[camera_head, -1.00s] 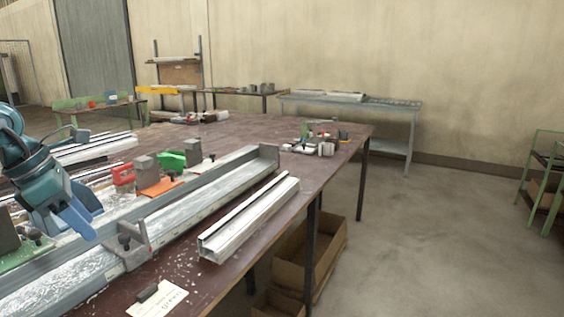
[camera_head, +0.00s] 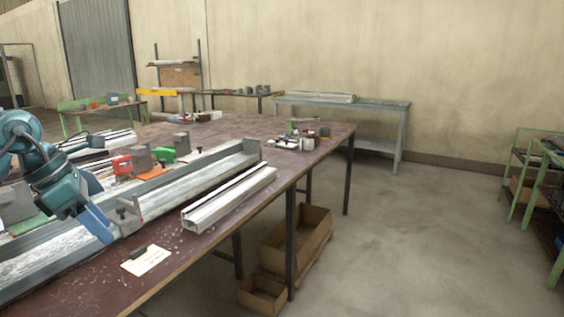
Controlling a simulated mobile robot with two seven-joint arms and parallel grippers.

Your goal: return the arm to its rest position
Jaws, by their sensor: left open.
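My left gripper (camera_head: 98,226) comes in from the left edge of the head view, teal with blue fingers pointing down and to the right. It is open and I see nothing between its fingers. It hangs in front of the long metal channel (camera_head: 165,196) on the bench (camera_head: 225,235), and I cannot tell how far above it. A white profile (camera_head: 228,198) lies on the bench to the right of the channel. My right gripper is not in view.
Red (camera_head: 121,165) and green (camera_head: 163,155) clamps stand behind the channel. A paper card (camera_head: 146,260) lies at the bench's front. Cardboard boxes (camera_head: 297,240) stand on the floor under the bench. A green shelf (camera_head: 526,170) stands at the right; the floor between is clear.

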